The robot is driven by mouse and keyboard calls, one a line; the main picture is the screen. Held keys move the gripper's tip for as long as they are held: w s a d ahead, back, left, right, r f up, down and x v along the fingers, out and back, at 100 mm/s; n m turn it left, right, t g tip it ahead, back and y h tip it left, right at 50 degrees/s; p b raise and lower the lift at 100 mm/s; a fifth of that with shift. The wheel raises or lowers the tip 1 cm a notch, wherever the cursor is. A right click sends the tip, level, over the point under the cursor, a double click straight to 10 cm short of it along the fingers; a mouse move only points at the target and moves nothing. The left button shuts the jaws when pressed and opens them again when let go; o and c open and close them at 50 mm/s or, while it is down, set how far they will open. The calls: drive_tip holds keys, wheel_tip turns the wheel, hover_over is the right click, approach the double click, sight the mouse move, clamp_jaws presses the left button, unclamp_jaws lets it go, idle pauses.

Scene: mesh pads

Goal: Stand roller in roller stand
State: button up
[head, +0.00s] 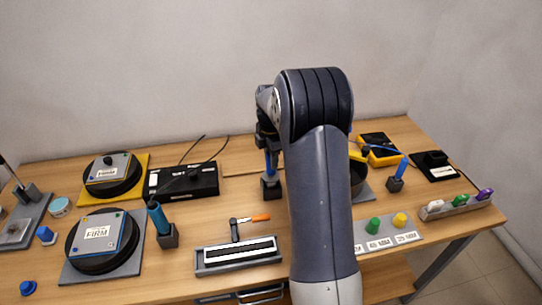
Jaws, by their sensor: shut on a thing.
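My gripper (268,146) is at the back middle of the table, left of my arm, partly hidden by it. It is shut on the upper part of a slim blue-handled tool (271,165), which looks like the roller. The tool is upright, right over a dark square block (271,188), which looks like the roller stand. Its lower end meets the block in this view; I cannot tell whether it is seated inside. The gripper's fingertips are dark and small here.
An orange-handled tool (261,218) lies in front, behind a grey tray (240,266). Other dark blocks hold a teal-handled tool (157,217) and a blue one (402,168). A black box (183,182) is left. My arm hides part of the table right of the gripper.

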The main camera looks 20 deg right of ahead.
drive_tip(key=shift+f+b, duration=0.8)
drive_tip(key=shift+f, duration=0.7)
drive_tip(key=o, duration=1.1)
drive_tip(key=shift+o, duration=0.2)
drive_tip(key=shift+r, duration=0.15)
wheel_tip(320, 180, up, 11)
drive_tip(key=shift+f+b, duration=0.2)
drive_tip(key=shift+b, duration=0.35)
